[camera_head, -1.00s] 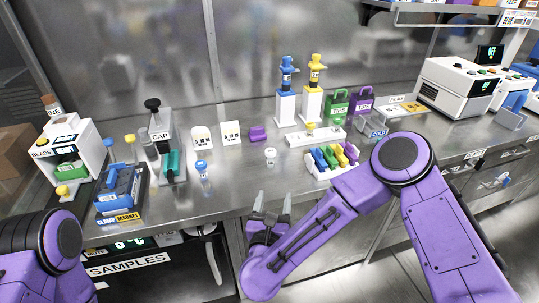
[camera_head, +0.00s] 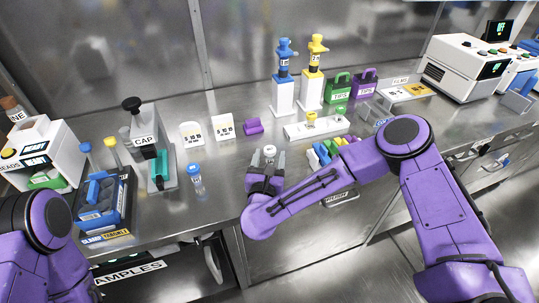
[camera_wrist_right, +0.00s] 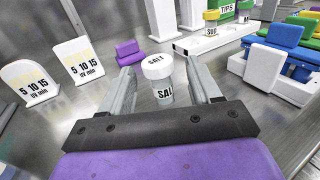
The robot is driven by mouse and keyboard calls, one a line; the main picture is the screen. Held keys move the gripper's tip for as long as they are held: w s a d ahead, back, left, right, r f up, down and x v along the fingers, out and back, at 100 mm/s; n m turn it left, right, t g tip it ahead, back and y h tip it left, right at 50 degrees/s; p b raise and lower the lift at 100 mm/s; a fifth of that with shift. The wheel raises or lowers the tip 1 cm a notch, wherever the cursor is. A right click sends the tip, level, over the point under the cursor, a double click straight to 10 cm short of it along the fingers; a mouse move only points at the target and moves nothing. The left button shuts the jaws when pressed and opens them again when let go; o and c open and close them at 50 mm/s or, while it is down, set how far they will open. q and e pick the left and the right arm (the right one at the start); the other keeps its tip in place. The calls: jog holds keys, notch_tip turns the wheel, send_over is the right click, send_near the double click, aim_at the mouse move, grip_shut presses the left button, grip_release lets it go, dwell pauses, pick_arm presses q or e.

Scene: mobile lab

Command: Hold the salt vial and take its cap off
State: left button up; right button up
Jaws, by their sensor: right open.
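The salt vial (camera_wrist_right: 163,95) stands upright on the steel bench in the right wrist view, between the two open fingers of my right gripper (camera_wrist_right: 160,92). Its white cap (camera_wrist_right: 156,66) is on and reads SALT. Gaps show between the vial and the fingers. In the head view the white cap of the salt vial (camera_head: 269,150) shows just beyond my right gripper (camera_head: 266,164); the gripper hides the vial's lower part. My left arm is at the lower left of the head view, and its gripper is out of frame.
A blue-capped vial (camera_head: 195,178) stands left of the salt vial. The CAP device (camera_head: 145,142) and a blue rack (camera_head: 103,205) are farther left. A tray of coloured blocks (camera_wrist_right: 272,75) stands close on the right. A purple block (camera_head: 253,126) lies behind.

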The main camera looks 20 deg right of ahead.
aim_at(269, 153)
jog(key=x, duration=0.3)
jog(key=p+x, duration=0.1)
jog(key=shift+w+r, duration=0.2)
jog(key=shift+r, duration=0.15)
jog(key=c, duration=1)
jog(key=shift+c, duration=0.2)
jog(key=shift+r, duration=0.5)
jog(key=s+d+r+b, duration=0.1)
jog(key=s+d+r, duration=0.3)
jog(key=s+r, duration=0.8)
jog(key=shift+s+d, duration=0.2)
jog(key=shift+s, duration=0.5)
